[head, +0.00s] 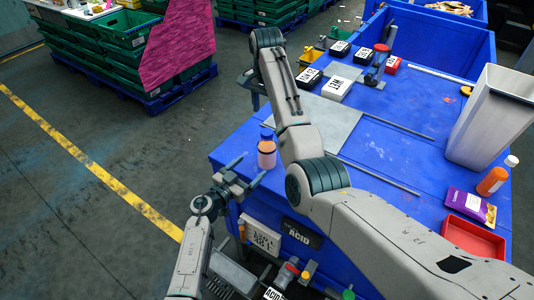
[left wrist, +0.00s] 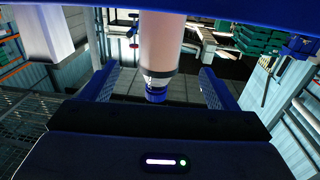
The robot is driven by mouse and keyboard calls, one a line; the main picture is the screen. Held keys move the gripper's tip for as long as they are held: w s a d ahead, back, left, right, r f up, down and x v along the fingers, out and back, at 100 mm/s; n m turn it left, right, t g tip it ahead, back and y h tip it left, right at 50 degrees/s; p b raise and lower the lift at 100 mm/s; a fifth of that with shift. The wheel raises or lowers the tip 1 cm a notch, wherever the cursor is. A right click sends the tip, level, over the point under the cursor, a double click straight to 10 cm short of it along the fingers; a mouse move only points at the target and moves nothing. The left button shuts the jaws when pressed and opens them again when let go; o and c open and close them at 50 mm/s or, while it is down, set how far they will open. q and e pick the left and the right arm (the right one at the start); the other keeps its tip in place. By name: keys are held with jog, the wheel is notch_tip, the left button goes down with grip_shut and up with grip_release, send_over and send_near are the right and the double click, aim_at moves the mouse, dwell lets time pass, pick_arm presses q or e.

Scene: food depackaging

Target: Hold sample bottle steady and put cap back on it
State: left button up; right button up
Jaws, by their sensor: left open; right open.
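The sample bottle (head: 266,155), with pinkish-orange contents, stands upright near the front left corner of the blue table. A blue cap (head: 266,133) shows at its top; I cannot tell whether it is fully seated. My left gripper (head: 247,172) is open in front of the bottle. In the left wrist view, which is upside down, the bottle (left wrist: 162,40) and its blue cap (left wrist: 157,95) show between the spread fingers of the gripper (left wrist: 158,88), with gaps on both sides. My right gripper (head: 249,82) is open and empty beyond the table's left edge, partly hidden by my right arm.
The blue table (head: 390,150) carries a grey bin (head: 490,118), an orange bottle (head: 492,181), a purple packet (head: 470,205) and a red tray (head: 472,238) at right. Several small boxes stand at the back. My right arm crosses above the table just right of the sample bottle.

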aim_at(261, 158)
pick_arm(q)
jog(key=x, duration=0.8)
jog(key=shift+w+d, duration=0.65)
jog(key=shift+w, duration=0.1)
pick_arm(e)
jog(key=shift+w+d+f, duration=0.1)
jog(key=shift+w, duration=0.05)
pick_arm(q)
jog(key=shift+c, duration=0.2)
